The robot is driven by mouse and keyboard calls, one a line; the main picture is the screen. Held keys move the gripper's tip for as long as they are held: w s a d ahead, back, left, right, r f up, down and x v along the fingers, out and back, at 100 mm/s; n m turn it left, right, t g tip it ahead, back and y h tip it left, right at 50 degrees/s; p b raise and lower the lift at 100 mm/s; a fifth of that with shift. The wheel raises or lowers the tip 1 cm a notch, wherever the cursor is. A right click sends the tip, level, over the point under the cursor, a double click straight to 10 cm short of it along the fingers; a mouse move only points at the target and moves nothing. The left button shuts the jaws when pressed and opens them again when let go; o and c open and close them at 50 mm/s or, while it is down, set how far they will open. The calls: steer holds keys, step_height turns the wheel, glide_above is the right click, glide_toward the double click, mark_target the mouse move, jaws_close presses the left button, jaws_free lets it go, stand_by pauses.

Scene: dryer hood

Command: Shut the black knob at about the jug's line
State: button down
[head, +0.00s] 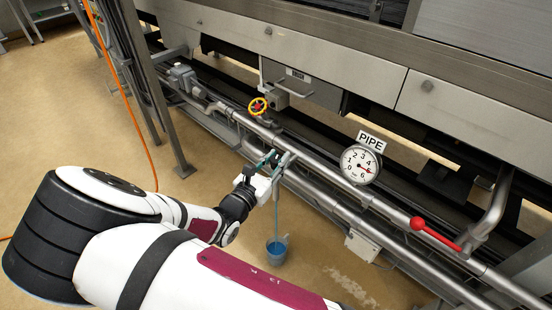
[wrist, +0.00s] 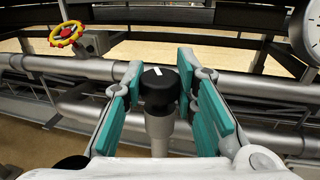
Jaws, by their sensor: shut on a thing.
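The black knob (wrist: 160,92) has a white mark on its top and sits on a grey metal stem in the wrist view. The teal fingers of my gripper (wrist: 160,100) are on both sides of it, shut on it. In the head view my gripper (head: 271,160) is at the pipe, and its fingers largely hide the knob. A thin blue stream (head: 277,208) runs down from there into the jug (head: 277,251) on the floor. The jug holds blue liquid; its line and the exact level are too small to read.
A yellow handwheel with a red centre (head: 258,106) is on the pipe behind my gripper. A round gauge (head: 361,164) under a PIPE label (head: 371,141) and a red lever (head: 436,233) are to the right. An orange cable (head: 134,110) hangs at left.

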steer(key=c, duration=1.3)
jaws_free()
steer(key=v, duration=1.2)
